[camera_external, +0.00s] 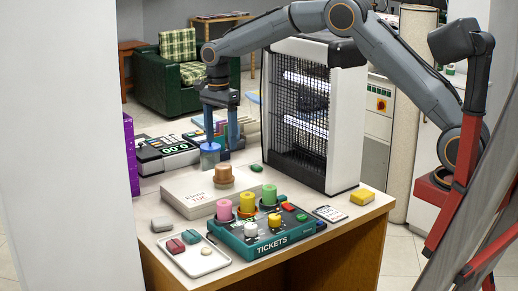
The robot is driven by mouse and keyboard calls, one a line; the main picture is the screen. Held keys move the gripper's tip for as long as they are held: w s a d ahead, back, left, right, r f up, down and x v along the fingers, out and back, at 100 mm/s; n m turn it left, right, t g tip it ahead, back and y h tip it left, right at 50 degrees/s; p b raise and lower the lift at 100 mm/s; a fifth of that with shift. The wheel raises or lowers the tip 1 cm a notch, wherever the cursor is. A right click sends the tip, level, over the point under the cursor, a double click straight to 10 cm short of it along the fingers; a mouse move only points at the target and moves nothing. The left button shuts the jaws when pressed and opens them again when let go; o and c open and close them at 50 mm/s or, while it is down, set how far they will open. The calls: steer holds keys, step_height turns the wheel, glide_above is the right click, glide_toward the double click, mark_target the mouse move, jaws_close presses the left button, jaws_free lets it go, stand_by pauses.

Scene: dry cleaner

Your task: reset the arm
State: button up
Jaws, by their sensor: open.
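My arm reaches from the right across the top of the desk, with its wrist pointing down at the back left. My gripper (223,146) is open, its blue fingers pointing down over the counter (340,221). A blue cylinder (210,158) is right at the left finger; I cannot tell whether they touch. A brown spool (223,174) stands in front of the gripper on a white book or box (188,197).
A caged white heater (347,128) stands close to the right of my gripper, under the arm. Dark devices (165,152) lie at the back left.

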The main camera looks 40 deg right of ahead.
steer(key=s+d+f+n, duration=0.2)
steer(key=s+d+n, duration=0.6)
steer(key=s+d, duration=0.5)
steer(key=s+d+f+n+t, duration=0.1)
steer(key=s+d+f+n, duration=0.2)
steer(key=s+d+n, duration=0.5)
steer(key=s+d, duration=0.2)
steer(key=s, duration=0.4)
steer(key=s+d, duration=0.3)
steer(key=s, duration=0.3)
steer(key=shift+s+d+f, duration=0.2)
steer(key=shift+d+f, duration=0.1)
steer(key=shift+d, duration=0.05)
